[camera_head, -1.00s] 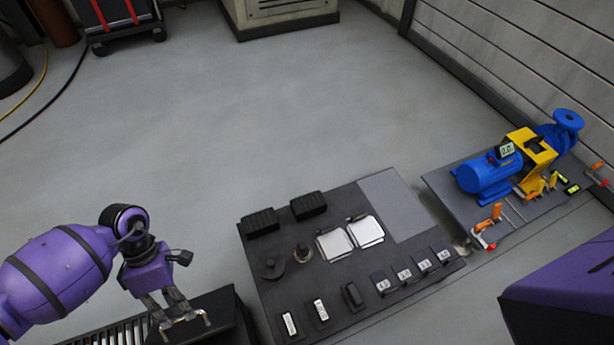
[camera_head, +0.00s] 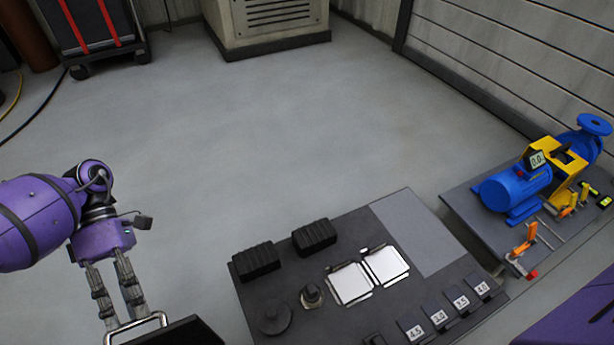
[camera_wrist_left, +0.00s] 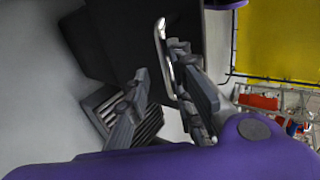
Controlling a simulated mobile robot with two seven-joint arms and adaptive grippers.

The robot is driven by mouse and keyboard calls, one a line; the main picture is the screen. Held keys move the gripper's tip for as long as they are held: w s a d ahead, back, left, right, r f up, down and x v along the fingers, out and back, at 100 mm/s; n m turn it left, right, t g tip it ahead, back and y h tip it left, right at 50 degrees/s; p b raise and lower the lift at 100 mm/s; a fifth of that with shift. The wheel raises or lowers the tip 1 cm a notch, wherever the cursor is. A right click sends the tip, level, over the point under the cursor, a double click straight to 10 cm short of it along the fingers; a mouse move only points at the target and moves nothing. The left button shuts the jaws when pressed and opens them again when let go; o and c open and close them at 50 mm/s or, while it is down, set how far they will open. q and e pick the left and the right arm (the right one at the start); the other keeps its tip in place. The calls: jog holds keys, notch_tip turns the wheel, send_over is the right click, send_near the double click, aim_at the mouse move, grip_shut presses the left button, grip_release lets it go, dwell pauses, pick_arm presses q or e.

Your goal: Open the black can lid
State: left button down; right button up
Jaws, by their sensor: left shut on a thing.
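The black can lid (camera_head: 180,333) shows at the lower left of the head view, cut off by the bottom edge. Its bright metal handle (camera_head: 152,317) stands at the lid's left side. My left gripper (camera_head: 122,322) comes down from above and is shut on the handle, with its fingers at the metal bar. In the left wrist view, the handle (camera_wrist_left: 161,45) runs beside the fingers of the gripper (camera_wrist_left: 170,95), against the dark lid (camera_wrist_left: 115,40). The can's body is not clear in either view. My right gripper is out of view.
A dark board (camera_head: 330,320) with black blocks, white plates and numbered pieces lies right of the lid. A blue pump (camera_head: 515,190) sits on a plate at the far right. A grey cabinet (camera_head: 270,20) stands at the back. The floor between is clear.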

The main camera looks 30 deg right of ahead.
pick_arm(q)
jog(key=shift+w+f+g+b, duration=0.25)
jog(key=shift+f+b, duration=0.3)
jog(key=shift+f, duration=0.15)
jog(key=shift+w+f+g+b, duration=0.15)
jog(key=shift+f+g+b, duration=0.1)
jog(key=shift+f+b, duration=0.35)
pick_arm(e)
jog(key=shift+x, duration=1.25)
pick_arm(q)
jog(key=shift+f, duration=0.1)
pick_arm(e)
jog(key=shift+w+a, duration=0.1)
pick_arm(q)
jog(key=c, duration=1.7)
grip_release()
